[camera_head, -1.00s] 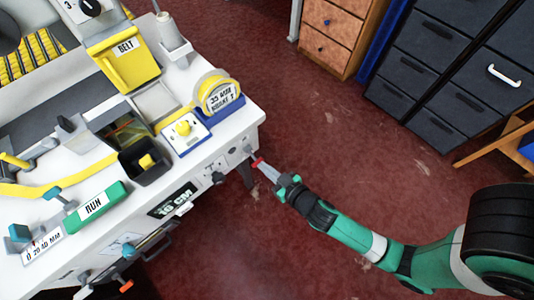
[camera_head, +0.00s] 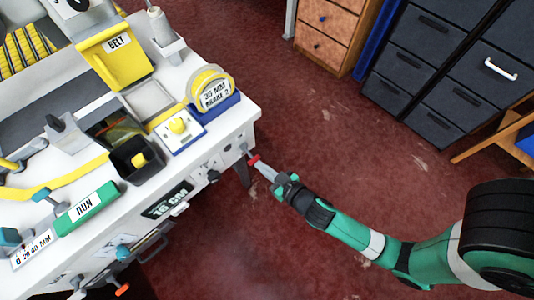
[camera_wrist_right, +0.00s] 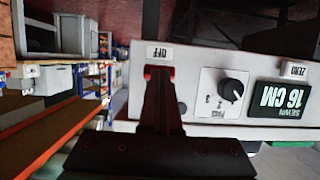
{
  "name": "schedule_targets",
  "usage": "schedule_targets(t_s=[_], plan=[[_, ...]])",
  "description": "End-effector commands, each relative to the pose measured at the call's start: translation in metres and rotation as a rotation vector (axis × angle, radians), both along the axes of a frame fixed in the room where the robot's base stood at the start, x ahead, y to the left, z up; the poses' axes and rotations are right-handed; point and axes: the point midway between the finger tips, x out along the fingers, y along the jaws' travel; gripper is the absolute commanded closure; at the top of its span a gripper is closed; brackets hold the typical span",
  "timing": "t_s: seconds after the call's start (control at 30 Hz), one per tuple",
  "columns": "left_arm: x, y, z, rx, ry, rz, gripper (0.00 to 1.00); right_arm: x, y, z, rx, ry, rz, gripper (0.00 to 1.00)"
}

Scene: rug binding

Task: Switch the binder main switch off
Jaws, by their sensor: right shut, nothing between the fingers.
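My right gripper (camera_head: 254,160) is shut, with red fingertips, at the right end of the white binder bench's front panel (camera_head: 210,163). In the right wrist view its fingertips (camera_wrist_right: 159,74) are just below an upside-down OFF label (camera_wrist_right: 160,53) on the panel. A small grey part (camera_head: 244,148) shows on the panel beside the tips in the head view. The fingers cover the spot by the label, so the main switch's position cannot be told. Whether the tips touch the panel is also unclear. My left gripper is not in view.
A black dial (camera_wrist_right: 231,89) and a 16 CM display (camera_wrist_right: 280,97) sit right of the fingers in the wrist view. A tape roll (camera_head: 211,88) and a yellow-button box (camera_head: 179,127) stand on the bench. Dark drawers (camera_head: 425,60) stand across open red floor.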

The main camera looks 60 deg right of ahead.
Motion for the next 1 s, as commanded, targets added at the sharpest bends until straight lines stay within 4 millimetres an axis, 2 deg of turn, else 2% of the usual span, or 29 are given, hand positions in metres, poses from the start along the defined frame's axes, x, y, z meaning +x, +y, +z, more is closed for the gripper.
schedule_targets(t_s=[0.03,0.17,0.27,0.43,0.5,0.73,1.0], plan=[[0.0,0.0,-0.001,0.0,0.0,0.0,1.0,-0.003,-0.001,-0.008,0.005,0.02,-0.006,1.0],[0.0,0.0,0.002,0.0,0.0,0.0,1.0,-0.004,0.0,-0.005,0.004,0.021,-0.005,1.0],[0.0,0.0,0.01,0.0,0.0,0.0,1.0,-0.006,0.002,0.006,0.004,0.018,-0.001,1.0],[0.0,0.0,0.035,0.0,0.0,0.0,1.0,-0.015,0.009,0.041,0.0,0.008,0.012,1.0],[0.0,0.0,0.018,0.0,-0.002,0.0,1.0,-0.033,0.014,0.021,-0.002,0.014,0.016,1.0],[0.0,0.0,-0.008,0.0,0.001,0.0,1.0,-0.084,0.03,0.006,-0.005,0.009,0.023,1.0],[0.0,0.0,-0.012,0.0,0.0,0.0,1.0,-0.104,0.035,0.006,-0.001,0.003,0.016,1.0]])
